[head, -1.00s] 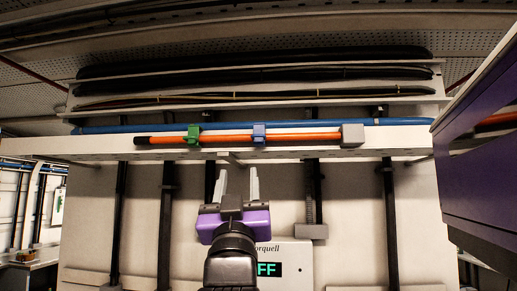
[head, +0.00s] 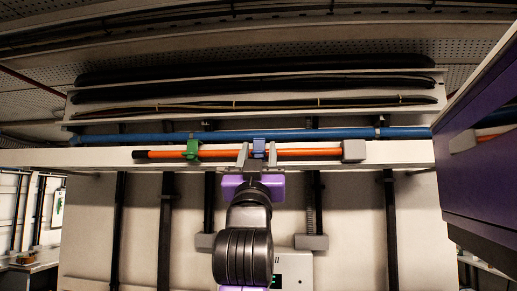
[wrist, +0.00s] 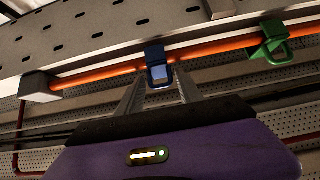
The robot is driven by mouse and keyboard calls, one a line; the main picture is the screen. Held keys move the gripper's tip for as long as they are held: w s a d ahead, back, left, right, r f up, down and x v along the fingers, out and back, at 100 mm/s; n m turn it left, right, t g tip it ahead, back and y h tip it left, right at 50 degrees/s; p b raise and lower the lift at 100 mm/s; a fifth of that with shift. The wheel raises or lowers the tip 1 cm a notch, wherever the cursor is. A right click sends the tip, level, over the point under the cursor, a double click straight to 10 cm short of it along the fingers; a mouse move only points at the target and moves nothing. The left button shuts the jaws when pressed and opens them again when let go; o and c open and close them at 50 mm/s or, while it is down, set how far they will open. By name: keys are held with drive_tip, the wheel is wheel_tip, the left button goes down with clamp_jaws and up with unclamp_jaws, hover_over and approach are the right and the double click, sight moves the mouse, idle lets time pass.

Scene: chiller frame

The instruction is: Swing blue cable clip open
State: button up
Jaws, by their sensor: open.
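The blue cable clip (head: 259,148) sits around the orange cable (head: 310,152) on the white rail. In the wrist view the blue clip (wrist: 156,62) shows a looped tab hanging below the cable, between my fingers. My gripper (head: 258,158) is open, with one finger on each side of the clip. The fingers point up at the rail; I cannot tell whether either touches the clip. The clip's latch and hinge are too small to make out.
A green clip (head: 193,149) holds the same cable to the left. A grey block (head: 354,151) is at the cable's right end. A blue pipe (head: 300,134) runs behind the rail. A purple panel (head: 490,190) stands at the far right.

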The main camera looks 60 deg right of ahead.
clamp_jaws()
drive_tip(key=shift+s, duration=0.1)
idle(1.3)
